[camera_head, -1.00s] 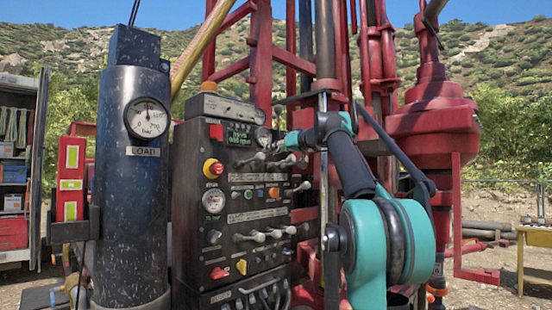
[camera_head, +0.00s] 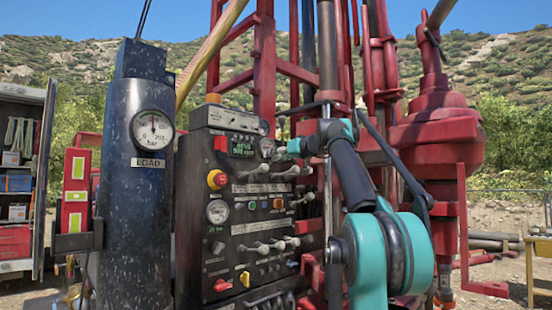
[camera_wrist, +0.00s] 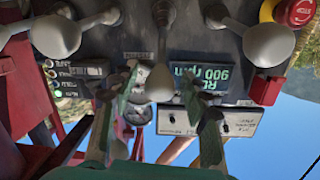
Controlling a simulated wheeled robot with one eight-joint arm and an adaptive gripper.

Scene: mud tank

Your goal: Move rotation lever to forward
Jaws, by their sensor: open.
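The black control panel (camera_head: 225,250) carries rows of light-knobbed levers. An upper-row lever (camera_wrist: 161,84) with a pale rounded knob hangs between my fingers in the upside-down wrist view. I cannot read a rotation label on it. My gripper (camera_wrist: 158,98) is open, with one finger on each side of this knob; I cannot tell whether either finger touches it. In the head view my gripper (camera_head: 284,150) is at the panel's upper right, just above the upper lever row (camera_head: 265,175). The green display (camera_wrist: 208,82) beside the lever reads 900 rpm.
Other levers (camera_wrist: 268,42) stand close on both sides. A red emergency button (camera_wrist: 298,11) is at the wrist view's upper right. A black cylinder (camera_head: 135,230) with a load gauge stands left of the panel. Red drill rig parts (camera_head: 435,130) rise at the right.

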